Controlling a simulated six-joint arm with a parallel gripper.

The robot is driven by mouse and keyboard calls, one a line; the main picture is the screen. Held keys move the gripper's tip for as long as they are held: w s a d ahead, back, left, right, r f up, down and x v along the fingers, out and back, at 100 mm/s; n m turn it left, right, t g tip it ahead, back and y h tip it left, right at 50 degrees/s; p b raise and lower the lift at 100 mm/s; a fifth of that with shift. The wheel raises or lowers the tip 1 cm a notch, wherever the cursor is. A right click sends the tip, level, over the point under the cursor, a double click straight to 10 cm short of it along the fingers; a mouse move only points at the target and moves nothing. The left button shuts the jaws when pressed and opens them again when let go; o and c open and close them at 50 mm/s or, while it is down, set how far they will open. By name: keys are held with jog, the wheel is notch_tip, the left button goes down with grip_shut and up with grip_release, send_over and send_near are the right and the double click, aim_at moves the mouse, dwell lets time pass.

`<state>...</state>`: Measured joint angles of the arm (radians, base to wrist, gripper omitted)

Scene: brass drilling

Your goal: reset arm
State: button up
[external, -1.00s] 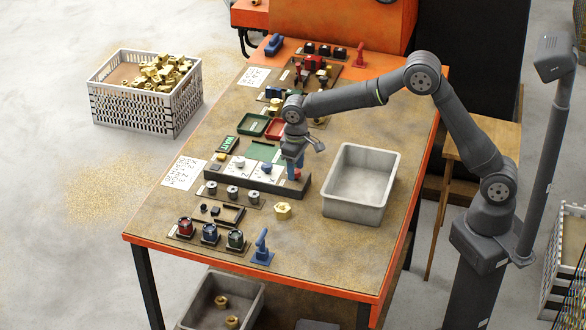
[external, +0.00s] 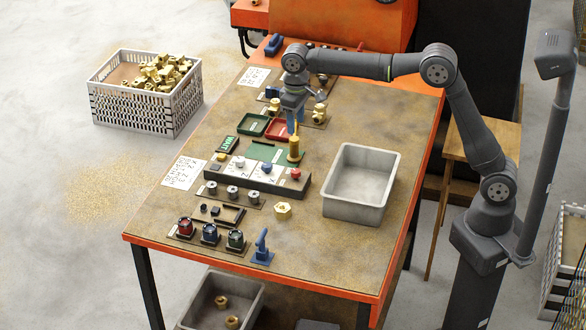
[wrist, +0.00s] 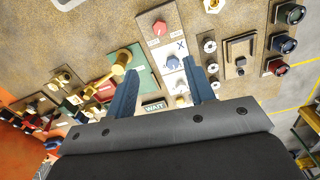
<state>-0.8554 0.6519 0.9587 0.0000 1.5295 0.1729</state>
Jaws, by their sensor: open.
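My gripper (external: 294,128) hangs over the workbench (external: 330,240) with its blue fingers pointing down. It is behind the dark control strip and close to the upright brass post (external: 294,150) on the green plate. In the wrist view the two fingers of my gripper (wrist: 163,72) stand apart with nothing between them. The post (wrist: 122,62) shows there left of the fingers, on the green plate (wrist: 130,72). The red knob (external: 295,174) at the strip's right end stands clear of my gripper.
A grey bin (external: 360,185) stands on the right of the bench. A loose brass nut (external: 283,211) lies left of it. Green and red trays (external: 253,124) lie beside my gripper. A white crate of brass parts (external: 145,92) stands on the floor.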

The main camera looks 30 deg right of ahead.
aim_at(296, 170)
dwell(0.6)
notch_tip(296, 170, down, 17)
jog(key=shift+f, duration=0.2)
dwell(0.4)
notch_tip(296, 170, up, 18)
notch_tip(296, 170, down, 18)
jog(key=shift+r, duration=0.25)
jog(key=shift+f, duration=0.3)
jog(key=n, duration=0.3)
jog(key=shift+n, duration=0.3)
jog(key=n, duration=0.4)
jog(key=shift+r, duration=0.1)
jog(key=n, duration=0.6)
